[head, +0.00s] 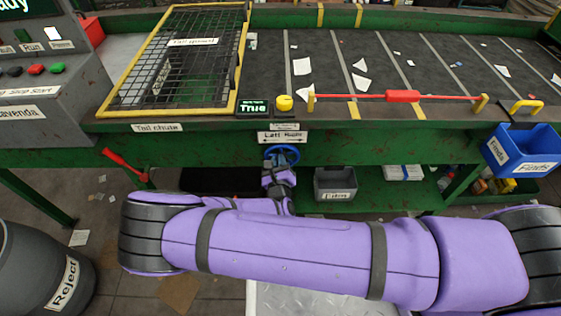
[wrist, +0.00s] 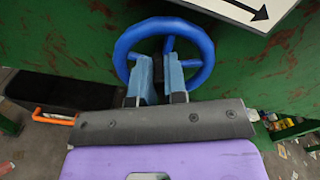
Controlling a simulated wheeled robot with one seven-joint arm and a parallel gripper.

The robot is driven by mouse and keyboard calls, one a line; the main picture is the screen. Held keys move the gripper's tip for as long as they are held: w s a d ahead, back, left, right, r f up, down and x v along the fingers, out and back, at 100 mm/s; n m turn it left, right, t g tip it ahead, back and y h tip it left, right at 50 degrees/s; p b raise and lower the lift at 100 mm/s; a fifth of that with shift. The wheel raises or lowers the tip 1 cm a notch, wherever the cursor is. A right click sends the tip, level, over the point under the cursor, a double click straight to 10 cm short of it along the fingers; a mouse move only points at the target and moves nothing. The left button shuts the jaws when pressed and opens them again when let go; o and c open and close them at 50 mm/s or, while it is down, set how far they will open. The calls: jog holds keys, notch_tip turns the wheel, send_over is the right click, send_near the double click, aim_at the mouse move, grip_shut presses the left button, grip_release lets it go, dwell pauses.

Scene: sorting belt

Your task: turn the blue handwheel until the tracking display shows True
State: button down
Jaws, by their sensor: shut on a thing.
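The blue handwheel (head: 283,152) is mounted on the green side of the belt frame, under a label with a double arrow. It also shows in the wrist view (wrist: 203,50), with its upper rim and spokes clear. My gripper (wrist: 160,72) is shut on the wheel, its two blue-grey fingers at the middle of the ring. The exact part between the fingers is hidden. In the head view my gripper (head: 279,163) is small and partly hidden by my wrist. The tracking display (head: 253,107) stands on the belt's near edge and reads "True".
A yellow-framed mesh guard (head: 240,60) covers the left of the belt. A red bar (head: 403,96) lies along the near edge. A blue bin (head: 525,150) hangs at right. A grey reject bin (head: 35,265) stands at lower left. A red lever (head: 125,165) sticks out below the frame.

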jog(key=shift+a+f+n, duration=0.15)
jog(key=shift+a+n, duration=0.1)
jog(key=shift+n, duration=0.95)
jog(key=c, duration=1.2)
grip_release()
jog(key=shift+o, duration=0.2)
jog(key=shift+s, duration=0.1)
